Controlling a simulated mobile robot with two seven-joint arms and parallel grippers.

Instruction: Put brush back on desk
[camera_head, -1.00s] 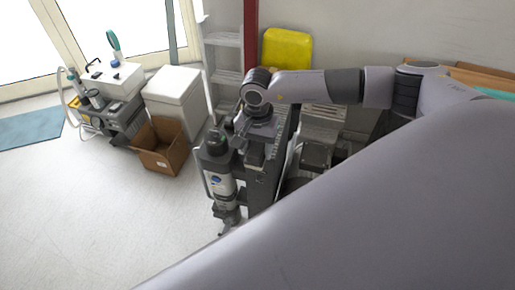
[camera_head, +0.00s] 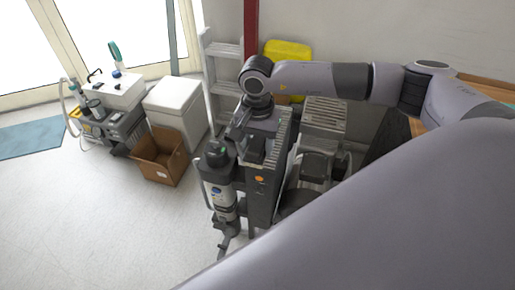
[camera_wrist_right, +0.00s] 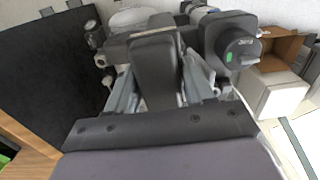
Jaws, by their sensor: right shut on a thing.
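My right arm comes in from the right and bends down at the wrist. My right gripper (camera_wrist_right: 158,98) hangs above the dark grey compressor unit (camera_head: 262,190). In the right wrist view a dark grey oblong piece (camera_wrist_right: 155,65) shows between its two fingers; I cannot tell whether it is the brush. No bristles show in either view. A wooden desk top (camera_head: 480,88) shows at the right edge of the head view, partly hidden by my arm. My left gripper is not in view.
A cylinder with a green mark (camera_head: 217,160) stands close beside the gripper. A cardboard box (camera_head: 160,158), a white cabinet (camera_head: 177,103) and a cart of equipment (camera_head: 115,110) stand at the left. A ladder (camera_head: 225,70) leans behind. The floor at lower left is clear.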

